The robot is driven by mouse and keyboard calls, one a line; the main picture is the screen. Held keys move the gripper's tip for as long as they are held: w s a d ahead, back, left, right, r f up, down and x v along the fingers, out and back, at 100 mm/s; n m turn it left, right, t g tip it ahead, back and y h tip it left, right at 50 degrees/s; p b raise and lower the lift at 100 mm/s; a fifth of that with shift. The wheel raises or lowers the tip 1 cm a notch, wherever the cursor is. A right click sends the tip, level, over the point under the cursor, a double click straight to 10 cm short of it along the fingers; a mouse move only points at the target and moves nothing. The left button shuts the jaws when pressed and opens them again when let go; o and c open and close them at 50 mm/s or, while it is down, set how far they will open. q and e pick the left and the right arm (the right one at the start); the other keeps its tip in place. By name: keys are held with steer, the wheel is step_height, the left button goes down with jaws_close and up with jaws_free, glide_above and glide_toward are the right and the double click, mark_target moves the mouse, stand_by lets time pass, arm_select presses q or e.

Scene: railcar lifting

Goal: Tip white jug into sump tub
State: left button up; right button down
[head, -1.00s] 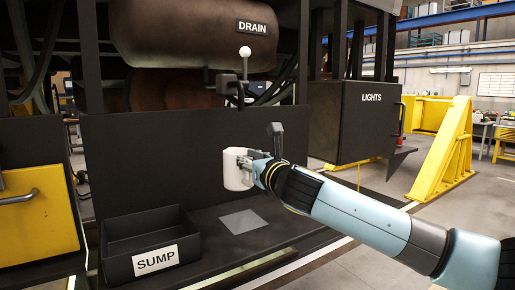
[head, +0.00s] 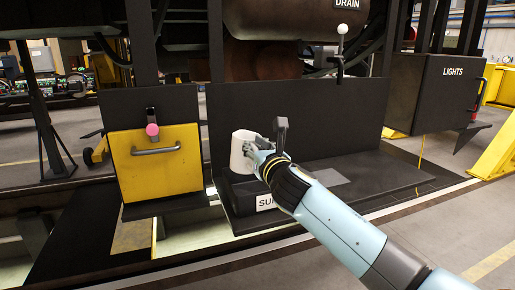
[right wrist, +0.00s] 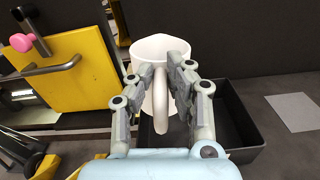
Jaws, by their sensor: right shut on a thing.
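The white jug (head: 239,152) is held by my right gripper (head: 256,153) in the head view, close above the black sump tub (head: 227,187). In the right wrist view, the gripper's fingers (right wrist: 164,85) close on the handle of the jug (right wrist: 158,50), whose open rim faces up. The jug looks about upright. In that view the tub (right wrist: 252,140) lies below and to the right of the jug. My right arm hides part of the tub and its SUMP label in the head view. My left gripper is not in view.
A yellow panel with a grey handle (head: 158,160) and a pink ball knob (head: 152,129) stands left of the tub. A dark wall (head: 300,115) rises behind the tub. A grey square plate (right wrist: 293,112) lies right of the tub on the ledge.

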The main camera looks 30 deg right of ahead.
steer(key=shift+f+m+b, duration=0.45)
steer(key=shift+m+b, duration=0.7)
steer(key=shift+b, duration=0.15)
steer(key=shift+f+m+b, duration=0.4)
steer(key=shift+m+b, duration=0.75)
steer(key=shift+b, duration=0.15)
steer(key=d+m+b, duration=0.1)
steer(key=m+b, duration=0.1)
steer(key=m, duration=0.2)
steer(key=d+m+b, duration=0.1)
steer(key=m+b, duration=0.2)
steer(key=m, duration=0.2)
steer(key=s+d+m+b, duration=0.1)
steer(key=d+m+b, duration=0.1)
steer(key=m, duration=0.3)
steer(key=shift+f+b, duration=0.35)
steer(key=shift+b, duration=0.35)
stand_by(1.1)
